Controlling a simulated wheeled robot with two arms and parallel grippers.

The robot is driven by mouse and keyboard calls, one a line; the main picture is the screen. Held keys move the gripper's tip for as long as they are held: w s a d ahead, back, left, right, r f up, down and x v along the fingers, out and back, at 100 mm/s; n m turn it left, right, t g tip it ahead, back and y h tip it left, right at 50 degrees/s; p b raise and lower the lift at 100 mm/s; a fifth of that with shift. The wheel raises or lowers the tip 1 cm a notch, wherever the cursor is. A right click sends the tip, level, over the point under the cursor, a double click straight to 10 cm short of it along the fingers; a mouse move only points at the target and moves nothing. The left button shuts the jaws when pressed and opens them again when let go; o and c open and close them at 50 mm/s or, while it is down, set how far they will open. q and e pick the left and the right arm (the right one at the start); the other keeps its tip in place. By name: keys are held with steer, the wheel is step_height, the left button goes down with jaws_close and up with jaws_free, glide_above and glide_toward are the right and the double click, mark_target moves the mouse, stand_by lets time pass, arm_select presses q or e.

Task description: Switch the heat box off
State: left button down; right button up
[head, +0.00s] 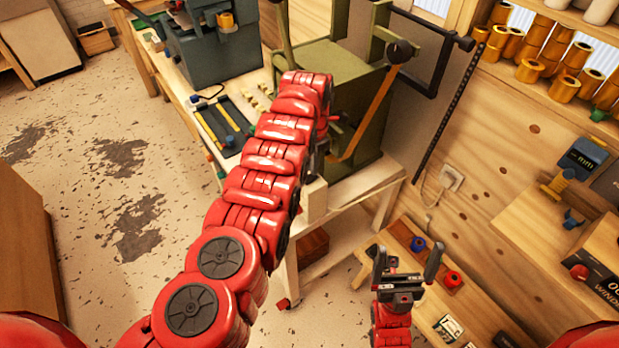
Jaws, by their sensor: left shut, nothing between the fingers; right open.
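I cannot tell for certain which thing is the heat box, and no switch is clearly visible. A green press (352,85) with dark levers and an orange strip stands on a pale bench at the upper middle. My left arm reaches up across the middle, and its end bends down at the press's near left side. My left gripper (321,155) is there, mostly hidden by the arm, shut and empty. Whether it touches anything cannot be seen. My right gripper (407,262) is open and empty, above the low wooden bench at the lower right.
A blue knob (417,244) and a red knob (453,279) are close to my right gripper. Gold foil rolls (564,88) fill the upper right shelf. A grey machine (215,45) and a dark tool tray (222,122) are on the left bench part. The left floor is clear.

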arm_select(q)
steer(key=shift+f+b, duration=0.7)
steer(key=shift+f, duration=0.1)
stand_by(0.4)
steer(key=shift+r+p, duration=0.85)
steer(key=shift+r, duration=0.55)
step_height(320, 180, up, 2)
steer(key=shift+r+p, duration=0.15)
steer(key=shift+p, duration=0.2)
steer(key=shift+r, duration=0.95)
